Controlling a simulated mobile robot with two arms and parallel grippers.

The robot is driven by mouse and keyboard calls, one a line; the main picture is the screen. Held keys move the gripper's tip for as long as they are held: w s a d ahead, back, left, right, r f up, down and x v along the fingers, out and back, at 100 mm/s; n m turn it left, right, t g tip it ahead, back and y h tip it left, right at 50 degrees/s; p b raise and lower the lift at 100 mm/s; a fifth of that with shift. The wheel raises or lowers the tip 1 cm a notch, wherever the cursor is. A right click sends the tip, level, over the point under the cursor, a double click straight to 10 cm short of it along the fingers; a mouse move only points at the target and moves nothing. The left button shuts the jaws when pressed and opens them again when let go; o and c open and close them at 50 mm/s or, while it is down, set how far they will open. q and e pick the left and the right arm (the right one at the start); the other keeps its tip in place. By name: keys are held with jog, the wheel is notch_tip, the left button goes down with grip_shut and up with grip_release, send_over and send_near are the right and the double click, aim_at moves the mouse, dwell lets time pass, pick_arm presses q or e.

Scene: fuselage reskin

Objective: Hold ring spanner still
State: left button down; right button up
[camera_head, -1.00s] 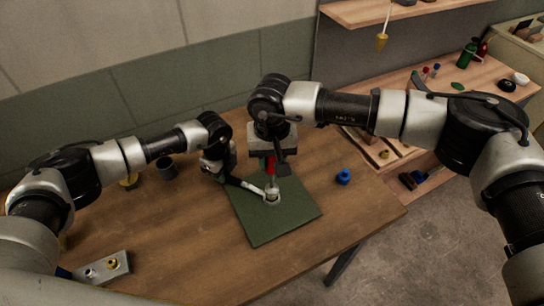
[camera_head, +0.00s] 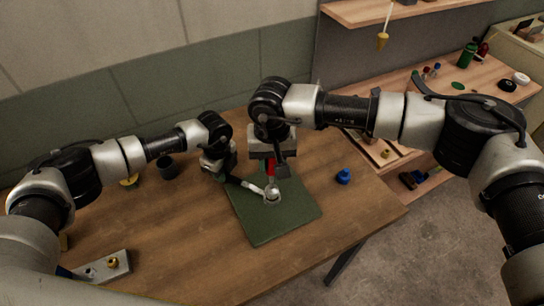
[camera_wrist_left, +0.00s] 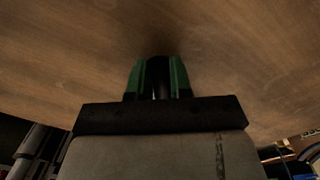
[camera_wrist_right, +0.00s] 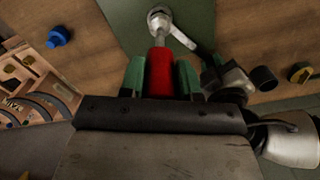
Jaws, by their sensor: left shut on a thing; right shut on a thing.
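The ring spanner (camera_head: 252,187) is a pale metal bar over the green mat (camera_head: 262,230), its ring end near the mat's middle. My left gripper (camera_head: 232,178) is shut on its other end. The left wrist view shows only a dark piece between the green fingers (camera_wrist_left: 158,78). My right gripper (camera_head: 270,163) is shut on the red handle (camera_wrist_right: 160,72) of an upright tool. The tool's metal shaft (camera_wrist_right: 160,38) meets the spanner's ring end (camera_wrist_right: 158,17). The spanner also shows in the right wrist view (camera_wrist_right: 182,38). Whatever sits inside the ring is hidden.
A blue piece (camera_head: 343,176) stands on the table right of the mat. A dark cup (camera_head: 167,167) and a yellow piece (camera_head: 129,181) are at the left. A grey block (camera_head: 103,268) with a brass nut lies at the front left. The table front beside the mat is clear.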

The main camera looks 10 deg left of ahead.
jog(key=shift+f, duration=0.55)
jog(key=m, duration=0.7)
jog(key=shift+m, duration=0.4)
jog(key=m, duration=0.8)
jog(key=shift+a+m, duration=0.1)
jog(key=shift+m, duration=0.2)
jog(key=shift+n, duration=0.6)
jog(key=shift+n, duration=1.4)
